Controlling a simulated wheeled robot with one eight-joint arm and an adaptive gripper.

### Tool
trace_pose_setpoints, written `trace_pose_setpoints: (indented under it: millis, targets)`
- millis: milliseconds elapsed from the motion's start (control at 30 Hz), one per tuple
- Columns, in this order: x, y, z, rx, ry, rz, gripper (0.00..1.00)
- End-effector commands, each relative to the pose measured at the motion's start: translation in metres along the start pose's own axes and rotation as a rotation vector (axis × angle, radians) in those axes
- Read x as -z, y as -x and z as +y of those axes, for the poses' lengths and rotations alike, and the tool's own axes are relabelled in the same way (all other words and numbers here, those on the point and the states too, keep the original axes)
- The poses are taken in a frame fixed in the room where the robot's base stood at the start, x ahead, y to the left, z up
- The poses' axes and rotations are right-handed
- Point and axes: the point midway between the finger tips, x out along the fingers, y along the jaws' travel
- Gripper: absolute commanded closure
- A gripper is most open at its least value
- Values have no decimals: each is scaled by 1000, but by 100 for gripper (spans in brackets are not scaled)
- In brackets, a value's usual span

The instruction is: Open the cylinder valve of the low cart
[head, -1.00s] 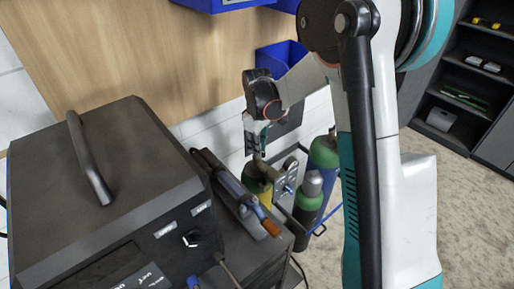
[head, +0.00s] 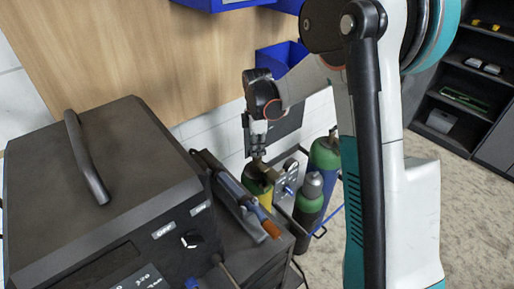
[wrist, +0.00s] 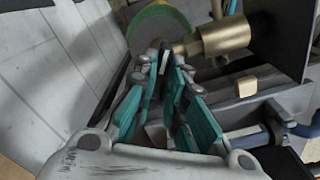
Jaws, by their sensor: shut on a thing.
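The low cart (head: 326,221) with blue rails stands beyond the dark bench and holds several gas cylinders. The nearest cylinder (head: 258,192) has a green shoulder and yellow body; its shoulder also shows at the top of the wrist view (wrist: 162,22). The brass cylinder valve (wrist: 222,39) sits on top of it, with its stem toward my fingertips. My gripper (head: 258,155) points down over this cylinder. In the wrist view my gripper (wrist: 164,62) has its teal fingers closed together at the valve's stem end. The fingers hide the gripped part.
A dark welding machine (head: 110,190) with a handle fills the left. A torch-like tool (head: 245,197) lies beside it on the bench. Blue bins (head: 280,58) hang on the wooden wall panel. Other cylinders (head: 308,200) stand close right of the valve. Open floor lies at right.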

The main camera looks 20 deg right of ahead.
Motion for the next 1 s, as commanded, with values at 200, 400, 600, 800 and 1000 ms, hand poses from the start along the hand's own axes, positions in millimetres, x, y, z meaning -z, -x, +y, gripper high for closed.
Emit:
trace_pose_setpoints:
  millis: [200, 400, 600, 800, 1000]
  targets:
    - [0, 1, 1, -3, 22, 1, 100]
    - [0, 1, 1, -3, 23, 1, 100]
    - [0, 1, 1, -3, 22, 1, 73]
    - [0, 1, 1, -2, 22, 1, 69]
    - [0, 3, 0, -1, 21, 0, 69]
